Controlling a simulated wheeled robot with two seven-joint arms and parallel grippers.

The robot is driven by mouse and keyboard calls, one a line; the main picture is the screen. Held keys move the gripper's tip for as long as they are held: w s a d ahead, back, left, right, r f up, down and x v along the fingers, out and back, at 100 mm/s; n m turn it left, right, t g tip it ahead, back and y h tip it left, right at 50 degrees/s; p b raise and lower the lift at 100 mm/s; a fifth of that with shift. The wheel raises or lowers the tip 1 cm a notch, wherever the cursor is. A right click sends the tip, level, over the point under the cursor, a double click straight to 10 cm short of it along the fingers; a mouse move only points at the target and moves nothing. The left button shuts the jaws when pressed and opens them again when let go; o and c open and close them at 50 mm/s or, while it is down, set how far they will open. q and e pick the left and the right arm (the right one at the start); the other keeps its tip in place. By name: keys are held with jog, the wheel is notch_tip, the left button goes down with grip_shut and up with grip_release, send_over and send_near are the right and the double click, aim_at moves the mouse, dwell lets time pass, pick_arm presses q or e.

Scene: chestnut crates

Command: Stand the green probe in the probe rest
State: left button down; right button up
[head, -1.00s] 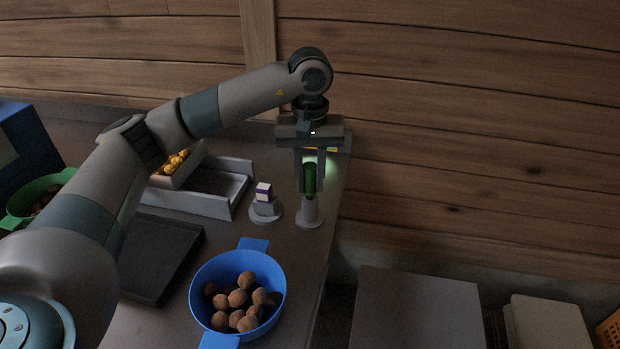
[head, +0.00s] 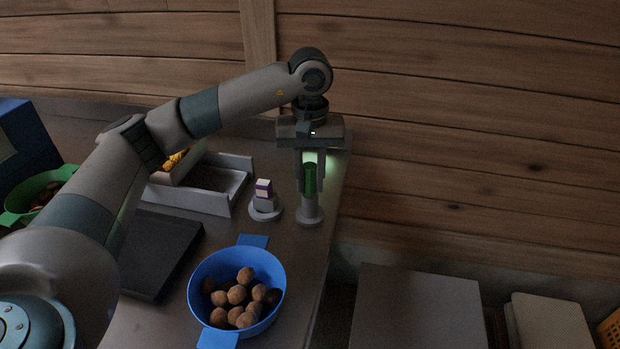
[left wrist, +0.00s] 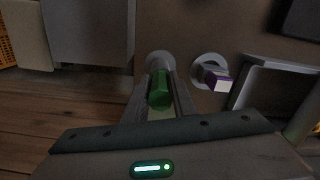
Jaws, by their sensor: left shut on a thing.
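The green probe (head: 310,178) is upright between the fingers of my left gripper (head: 311,184), which is shut on it. The grey probe rest (head: 309,213), a short post on a round foot, stands directly below the probe near the table's right edge. The probe's lower end meets the top of the rest in the head view; I cannot tell whether it is seated inside. In the left wrist view the green probe (left wrist: 159,91) is seen end-on, with the rest (left wrist: 157,60) just beyond it. My right gripper is not in view.
A purple and white block (head: 264,189) sits on a round grey stand beside the rest. A grey tray (head: 240,178), a dark flat tray (head: 160,255), a blue bowl (head: 205,275) of brown balls and a green bowl (head: 18,203) are on the table. A wooden wall is behind.

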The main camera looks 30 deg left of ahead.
pick_arm(q)
jog(key=shift+f, duration=0.1)
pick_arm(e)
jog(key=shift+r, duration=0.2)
pick_arm(q)
jog(key=c, duration=1.4)
grip_release()
notch_tip(320, 180, up, 10)
jog(key=shift+r, duration=0.25)
notch_tip(320, 180, up, 7)
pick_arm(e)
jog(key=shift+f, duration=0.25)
